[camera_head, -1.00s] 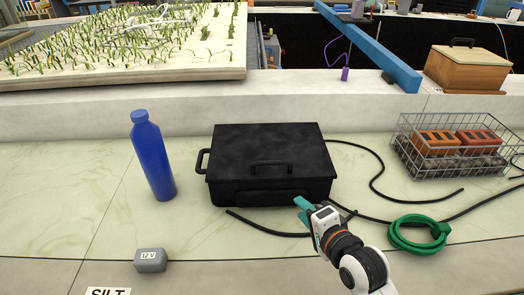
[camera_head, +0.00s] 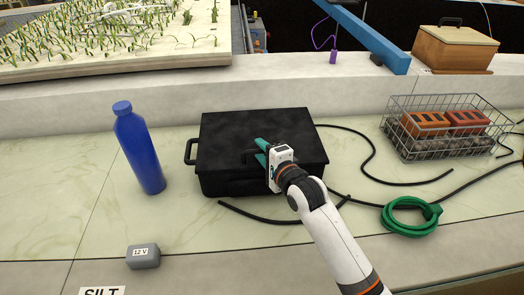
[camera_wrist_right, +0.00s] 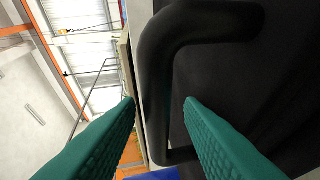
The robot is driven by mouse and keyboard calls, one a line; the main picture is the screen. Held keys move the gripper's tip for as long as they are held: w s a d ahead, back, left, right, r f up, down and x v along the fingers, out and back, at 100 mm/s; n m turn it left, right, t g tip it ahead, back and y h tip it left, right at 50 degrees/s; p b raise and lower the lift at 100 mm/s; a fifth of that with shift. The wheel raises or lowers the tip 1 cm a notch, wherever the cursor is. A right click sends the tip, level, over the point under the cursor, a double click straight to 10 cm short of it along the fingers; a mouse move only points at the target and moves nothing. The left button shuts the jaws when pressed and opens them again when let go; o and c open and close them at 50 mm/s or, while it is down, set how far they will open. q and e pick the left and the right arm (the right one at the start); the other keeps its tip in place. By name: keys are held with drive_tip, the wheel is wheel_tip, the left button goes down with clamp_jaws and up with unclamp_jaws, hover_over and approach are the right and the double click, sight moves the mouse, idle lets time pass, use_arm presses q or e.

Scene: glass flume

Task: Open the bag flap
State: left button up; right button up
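The black bag (camera_head: 230,135), a box-like case with a flat lid flap (camera_head: 255,122), stands closed on the pale counter. It has a side handle (camera_head: 189,151) on its left and a handle at the flap's front, mostly hidden by my gripper in the head view. My right gripper (camera_head: 261,153) is at that front handle. In the right wrist view the black handle bar (camera_wrist_right: 157,85) runs between the two teal fingers (camera_wrist_right: 161,104). The fingers are spread, with visible gaps on both sides of the bar. My left gripper is not in view.
A blue bottle (camera_head: 138,150) stands left of the bag, and a grey 12 V block (camera_head: 143,257) lies in front. Black cables (camera_head: 375,150), a green hose coil (camera_head: 410,216) and a wire basket of bricks (camera_head: 445,128) are at right. A low ledge runs behind.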

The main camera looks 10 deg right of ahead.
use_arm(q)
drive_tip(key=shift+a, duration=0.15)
use_arm(e)
drive_tip(key=shift+w+a, duration=0.1)
drive_tip(key=shift+w, duration=0.1)
clamp_jaws()
use_arm(q)
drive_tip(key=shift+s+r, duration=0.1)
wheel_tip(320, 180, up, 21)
drive_tip(key=p, duration=2.1)
use_arm(e)
drive_tip(key=w+r+m+g, duration=0.1)
drive_tip(key=w+r+g, duration=0.2)
drive_tip(key=w+r, duration=0.4)
drive_tip(key=shift+w+r+g+h, duration=0.2)
drive_tip(key=shift+r+g+h, duration=0.2)
drive_tip(key=shift+r, duration=2.9)
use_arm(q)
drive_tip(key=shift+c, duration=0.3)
